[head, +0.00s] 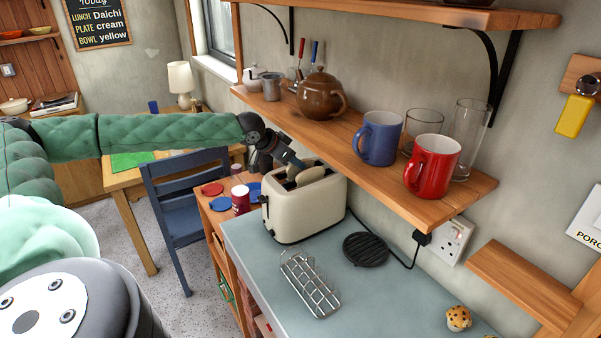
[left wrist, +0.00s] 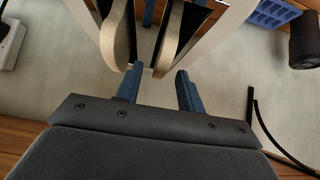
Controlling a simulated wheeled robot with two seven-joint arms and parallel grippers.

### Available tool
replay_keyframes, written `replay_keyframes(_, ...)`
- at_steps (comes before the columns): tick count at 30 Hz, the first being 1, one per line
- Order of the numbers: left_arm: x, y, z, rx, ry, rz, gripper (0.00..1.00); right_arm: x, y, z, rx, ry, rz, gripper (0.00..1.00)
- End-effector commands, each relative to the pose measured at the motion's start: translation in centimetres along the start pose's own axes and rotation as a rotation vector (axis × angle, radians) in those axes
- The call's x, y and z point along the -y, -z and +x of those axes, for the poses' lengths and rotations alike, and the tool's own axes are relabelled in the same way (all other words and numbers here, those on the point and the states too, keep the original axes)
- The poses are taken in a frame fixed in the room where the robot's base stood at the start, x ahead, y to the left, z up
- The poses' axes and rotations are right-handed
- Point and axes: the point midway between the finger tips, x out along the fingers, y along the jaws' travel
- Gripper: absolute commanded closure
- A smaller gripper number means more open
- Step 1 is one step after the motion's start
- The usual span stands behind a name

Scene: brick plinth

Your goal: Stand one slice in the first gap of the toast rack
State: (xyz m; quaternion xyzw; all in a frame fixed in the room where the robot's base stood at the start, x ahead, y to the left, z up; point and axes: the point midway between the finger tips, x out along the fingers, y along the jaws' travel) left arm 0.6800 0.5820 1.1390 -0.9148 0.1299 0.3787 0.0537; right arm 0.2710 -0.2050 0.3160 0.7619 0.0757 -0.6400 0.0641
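The cream toaster (head: 292,217) stands at the back of the grey-blue counter. Two pale bread slices (head: 309,174) stick up from its slots; both slices also show in the left wrist view (left wrist: 118,38). My left gripper (head: 298,165) is at the toaster's top, beside the slices. In the left wrist view its blue fingers (left wrist: 160,78) are spread apart, with the right-hand slice (left wrist: 168,42) in line with the space between them; contact cannot be told. The wire toast rack (head: 311,286) stands on the counter in front of the toaster, and its gaps look empty. My right gripper is out of view.
A round black trivet (head: 365,249) lies right of the rack. A wooden shelf (head: 460,196) with a brown teapot (head: 321,96), a blue mug (head: 378,139), a red mug (head: 431,167) and glasses overhangs the counter. A dark cord runs behind. A spotted bun (head: 458,318) sits at front right.

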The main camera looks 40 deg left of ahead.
Motion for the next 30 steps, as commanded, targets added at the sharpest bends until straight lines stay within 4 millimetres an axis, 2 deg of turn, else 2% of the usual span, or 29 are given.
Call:
replay_keyframes(6,0.1,0.1,1.8,0.000,0.001,0.001,0.62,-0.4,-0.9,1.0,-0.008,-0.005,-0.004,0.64)
replay_keyframes(14,0.1,-0.1,2.0,0.000,0.001,0.000,0.62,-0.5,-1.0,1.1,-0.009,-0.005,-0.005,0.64)
replay_keyframes(20,0.1,-0.1,2.0,0.000,0.000,0.000,0.97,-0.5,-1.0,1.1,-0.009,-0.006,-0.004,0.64)
replay_keyframes(21,0.0,-0.1,2.0,0.000,0.000,0.000,1.00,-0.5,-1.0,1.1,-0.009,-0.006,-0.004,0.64)
replay_keyframes(30,0.0,0.0,2.0,0.000,0.000,0.000,1.00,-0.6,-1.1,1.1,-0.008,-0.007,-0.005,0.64)
